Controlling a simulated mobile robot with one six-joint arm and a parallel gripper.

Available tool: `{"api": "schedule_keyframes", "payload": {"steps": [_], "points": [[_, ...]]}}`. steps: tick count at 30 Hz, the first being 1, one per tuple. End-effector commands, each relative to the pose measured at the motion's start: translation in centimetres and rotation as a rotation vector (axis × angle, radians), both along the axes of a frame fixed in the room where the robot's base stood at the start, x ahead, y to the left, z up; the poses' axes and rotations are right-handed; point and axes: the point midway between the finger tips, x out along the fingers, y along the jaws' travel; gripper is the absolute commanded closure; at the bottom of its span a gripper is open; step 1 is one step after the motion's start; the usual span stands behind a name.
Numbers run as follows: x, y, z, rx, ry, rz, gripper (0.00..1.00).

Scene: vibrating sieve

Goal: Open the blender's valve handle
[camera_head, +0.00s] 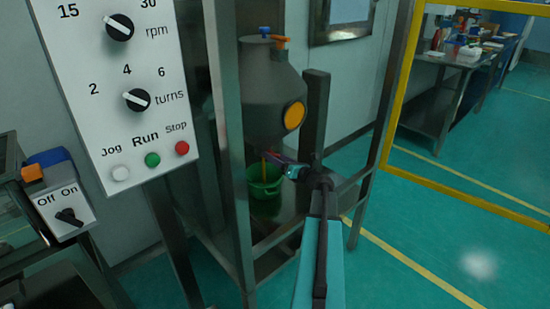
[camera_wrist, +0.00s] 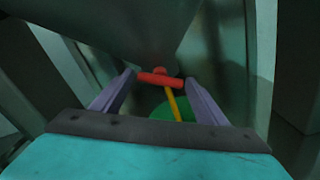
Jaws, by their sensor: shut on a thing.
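The blender (camera_head: 268,85) is a grey rounded vessel with an orange disc on its side, held in a metal frame. In the wrist view its grey underside (camera_wrist: 140,30) fills the top. The red valve handle (camera_wrist: 158,78) lies crosswise below it, with a yellow rod or strand (camera_wrist: 174,104) running down from it. My gripper (camera_head: 272,158) reaches under the blender. In the wrist view my gripper (camera_wrist: 158,82) has its two purple fingers at the two ends of the red handle, shut on it. The handle is hard to make out in the head view.
A green bucket (camera_head: 265,190) stands below the blender's outlet. Metal frame posts (camera_head: 228,150) stand close by on the left and right. A control panel (camera_head: 125,85) and an Off/On switch box (camera_head: 66,212) are at the left. Open green floor (camera_head: 400,265) lies at the right.

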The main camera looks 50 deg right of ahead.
Motion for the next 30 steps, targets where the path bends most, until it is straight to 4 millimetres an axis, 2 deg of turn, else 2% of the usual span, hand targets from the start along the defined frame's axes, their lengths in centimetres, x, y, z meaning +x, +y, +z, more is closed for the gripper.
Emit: {"api": "schedule_keyframes", "payload": {"steps": [1, 16, 17, 20, 30], "points": [[0.15, -0.03, 0.6, 0.016, -0.01, 0.001, 0.55], [0.04, -0.19, 0.53, 0.047, -0.012, -0.003, 0.55], [0.03, -0.2, 0.54, 0.047, -0.013, -0.003, 0.3], [0.0, -0.21, 0.47, 0.047, -0.012, -0.003, 0.15], [-0.21, -0.2, 0.19, 0.047, -0.007, -0.004, 0.15]]}}
